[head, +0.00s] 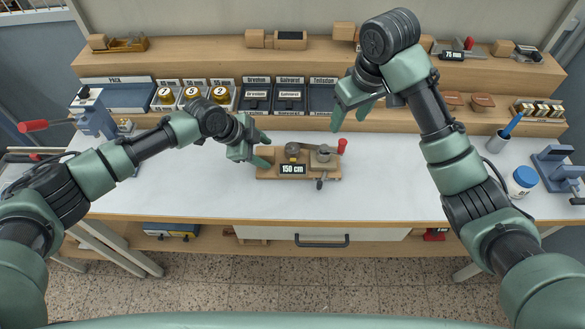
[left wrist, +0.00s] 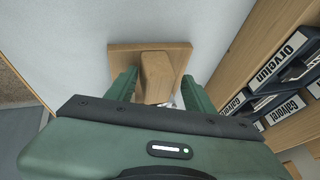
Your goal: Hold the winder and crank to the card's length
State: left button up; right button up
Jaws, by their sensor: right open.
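The winder (head: 264,173) is a wooden base on the white bench, carrying a dark spool, a grey round part, and a crank with a red knob (head: 342,144) at its right. A dark card (head: 292,169) reading "150 cm" is at its front. My left gripper (head: 263,150) is at the winder's left end. In the left wrist view its open fingers stand on either side of a wooden block (left wrist: 156,76) on the base, with a gap visible at the right finger. My right gripper (head: 349,117) is open and empty, above and behind the red knob.
Behind the winder stand labelled bins (head: 290,97) and gold foil rolls (head: 222,95). A hand press (head: 92,115) is at the left. A blue-labelled jar (head: 522,181) and a pen cup (head: 497,141) are at the right. Bench to the winder's right is clear.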

pick_arm(q)
jog(key=shift+s+a+f, duration=0.15)
jog(key=shift+s+f, duration=0.3)
jog(key=w+v, duration=0.1)
jog(key=v, duration=1.1)
jog(key=shift+r, duration=0.4)
